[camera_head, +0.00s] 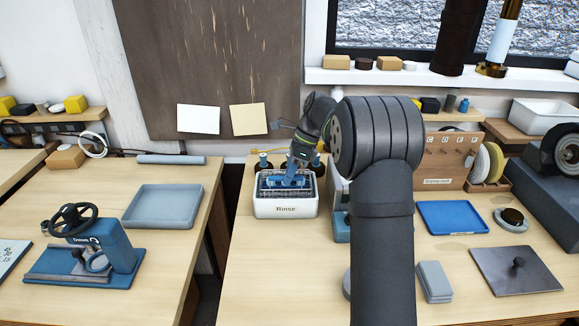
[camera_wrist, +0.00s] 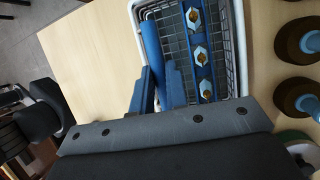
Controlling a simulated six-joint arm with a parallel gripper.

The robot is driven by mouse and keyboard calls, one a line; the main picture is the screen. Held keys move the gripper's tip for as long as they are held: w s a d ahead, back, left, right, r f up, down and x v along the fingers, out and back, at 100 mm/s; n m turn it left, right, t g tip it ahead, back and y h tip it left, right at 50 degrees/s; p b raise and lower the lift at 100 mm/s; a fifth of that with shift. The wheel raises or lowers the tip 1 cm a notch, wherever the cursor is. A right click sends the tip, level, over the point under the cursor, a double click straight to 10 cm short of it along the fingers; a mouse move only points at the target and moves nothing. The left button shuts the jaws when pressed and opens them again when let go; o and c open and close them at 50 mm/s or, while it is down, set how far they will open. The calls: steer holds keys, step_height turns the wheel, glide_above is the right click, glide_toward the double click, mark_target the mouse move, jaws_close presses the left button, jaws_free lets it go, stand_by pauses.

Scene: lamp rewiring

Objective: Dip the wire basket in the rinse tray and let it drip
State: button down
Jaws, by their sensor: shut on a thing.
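The white rinse tray (camera_head: 285,209), labelled "Rinse", stands at the left of the right bench. The wire basket (camera_head: 267,188) sits down inside it, and its grey mesh also shows in the wrist view (camera_wrist: 225,52). My gripper (camera_head: 287,181) reaches down over the tray with its blue fingers at the basket. In the wrist view the blue fingers (camera_wrist: 158,78) are at the basket's near left part, shut on it; the exact grip is partly hidden by the gripper body. A blue strip with several brass-and-white hexagonal pieces (camera_wrist: 200,50) shows across the basket. No water surface can be made out.
A blue tray (camera_head: 452,217) and grey blocks (camera_head: 434,281) lie right of my arm. A gap (camera_head: 215,235) separates the benches.

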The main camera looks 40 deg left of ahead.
steer(key=shift+f, duration=2)
stand_by(0.8)
steer(key=shift+r, duration=4.25)
steer(key=shift+r, duration=2.05)
